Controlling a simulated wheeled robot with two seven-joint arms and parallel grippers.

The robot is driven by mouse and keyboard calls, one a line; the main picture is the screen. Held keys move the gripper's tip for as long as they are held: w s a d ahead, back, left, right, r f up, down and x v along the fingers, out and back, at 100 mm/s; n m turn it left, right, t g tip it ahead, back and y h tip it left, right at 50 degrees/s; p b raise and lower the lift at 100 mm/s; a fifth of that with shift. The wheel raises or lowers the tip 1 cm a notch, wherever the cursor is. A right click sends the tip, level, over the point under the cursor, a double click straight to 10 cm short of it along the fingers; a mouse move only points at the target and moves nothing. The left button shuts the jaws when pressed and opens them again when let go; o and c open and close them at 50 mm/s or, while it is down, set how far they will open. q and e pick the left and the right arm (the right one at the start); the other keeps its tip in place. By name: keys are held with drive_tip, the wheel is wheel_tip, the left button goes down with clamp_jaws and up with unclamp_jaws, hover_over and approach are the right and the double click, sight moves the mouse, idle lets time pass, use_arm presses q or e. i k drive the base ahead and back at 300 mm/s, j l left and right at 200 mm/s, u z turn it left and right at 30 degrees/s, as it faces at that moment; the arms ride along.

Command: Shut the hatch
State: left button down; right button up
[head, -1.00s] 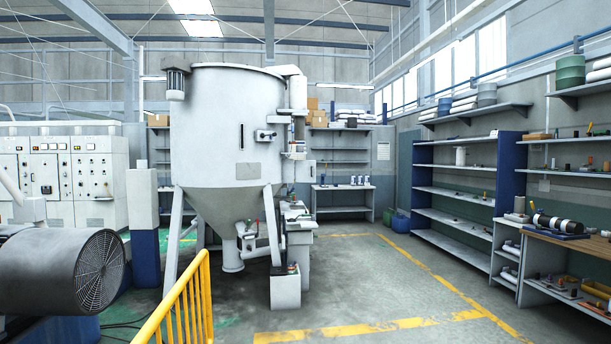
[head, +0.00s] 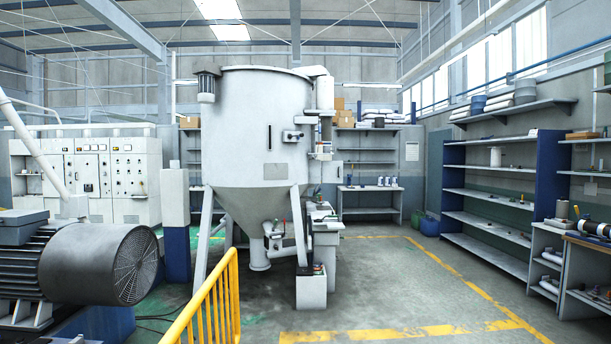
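A large grey hopper (head: 250,150) with a cone bottom stands on legs in the middle of the head view. A small fitting with a handle (head: 292,135) sits on its right front side, and a flat rectangular plate (head: 275,171) lies below it. I cannot tell which part, if any, is the hatch, or whether one is open. Neither of my grippers shows in this view.
A yellow railing (head: 212,306) stands in front of the hopper. A motor with a round grille (head: 100,262) is at left, before control cabinets (head: 90,180). Blue shelving (head: 545,190) lines the right wall. Clear floor (head: 400,285) lies right of the hopper.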

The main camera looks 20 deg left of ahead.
sight(331, 171)
drive_tip(key=i+u, duration=0.2)
drive_tip(key=i, duration=5.55)
